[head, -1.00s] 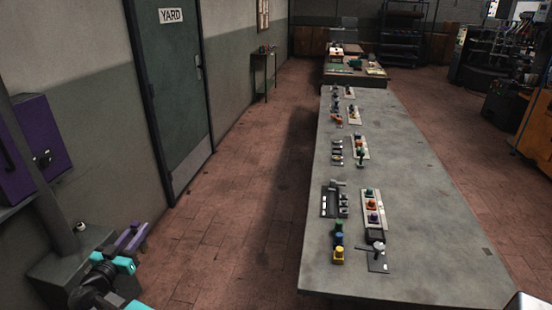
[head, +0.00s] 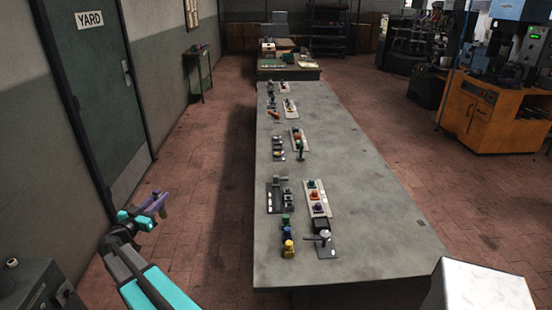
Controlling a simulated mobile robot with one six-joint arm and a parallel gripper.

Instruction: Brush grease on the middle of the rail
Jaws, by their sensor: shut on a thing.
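My gripper (head: 160,204), with purple fingers on a teal and black arm, is at the lower left. It is over the floor between the wall and the long grey table, clear of both. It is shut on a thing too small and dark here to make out. I cannot pick out a brush, grease or the rail with certainty. A blue-grey machine (head: 508,52) stands on an orange cabinet (head: 490,118) at the right, far from my gripper; a rail on it cannot be made out.
The long grey table (head: 350,180) runs away from me, with rows of small coloured pieces (head: 288,235) along its left side. The green YARD door (head: 98,85) is at the left. A white block (head: 482,290) is at lower right. Brick floor (head: 215,170) beside the table is free.

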